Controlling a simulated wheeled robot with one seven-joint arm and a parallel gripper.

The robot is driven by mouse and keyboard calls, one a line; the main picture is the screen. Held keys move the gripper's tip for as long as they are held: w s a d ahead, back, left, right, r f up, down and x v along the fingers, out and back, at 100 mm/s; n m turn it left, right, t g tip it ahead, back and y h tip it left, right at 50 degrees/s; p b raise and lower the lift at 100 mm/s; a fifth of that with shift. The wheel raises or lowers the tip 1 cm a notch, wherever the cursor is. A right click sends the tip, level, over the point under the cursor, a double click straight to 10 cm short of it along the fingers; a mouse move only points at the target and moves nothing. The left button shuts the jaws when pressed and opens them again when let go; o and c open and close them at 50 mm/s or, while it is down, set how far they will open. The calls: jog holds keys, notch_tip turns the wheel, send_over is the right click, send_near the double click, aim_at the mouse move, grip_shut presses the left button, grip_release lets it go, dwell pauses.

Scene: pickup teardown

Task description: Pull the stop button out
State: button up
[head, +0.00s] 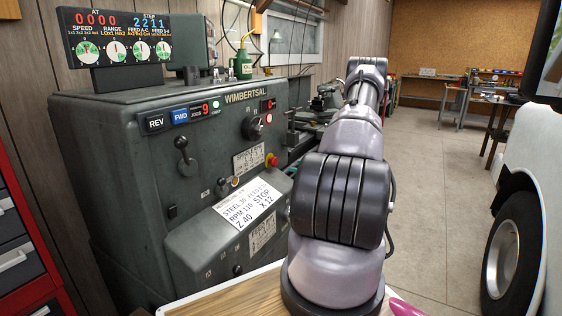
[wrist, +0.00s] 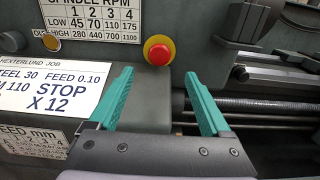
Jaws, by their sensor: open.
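The stop button is a red mushroom knob on a yellow collar. In the wrist view the stop button (wrist: 158,53) sits on the lathe's grey front panel, at top centre. In the head view the stop button (head: 271,160) is on the right part of the panel, left of my arm. My gripper (wrist: 160,80) shows in the wrist view with two teal fingers spread wide and nothing between them. The button appears beyond and slightly above the fingertips, between them in the picture, apart from both. In the head view my gripper is hidden behind my arm.
The lathe (head: 105,160) fills the left, with levers and a white job card (head: 247,208) below the button. In the wrist view the lead screw (wrist: 260,105) runs right of the fingers. A red tool cabinet (head: 25,240) stands left and a vehicle wheel (head: 512,255) right. Floor between is clear.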

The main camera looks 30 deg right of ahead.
aim_at(276, 161)
jog(key=x, duration=1)
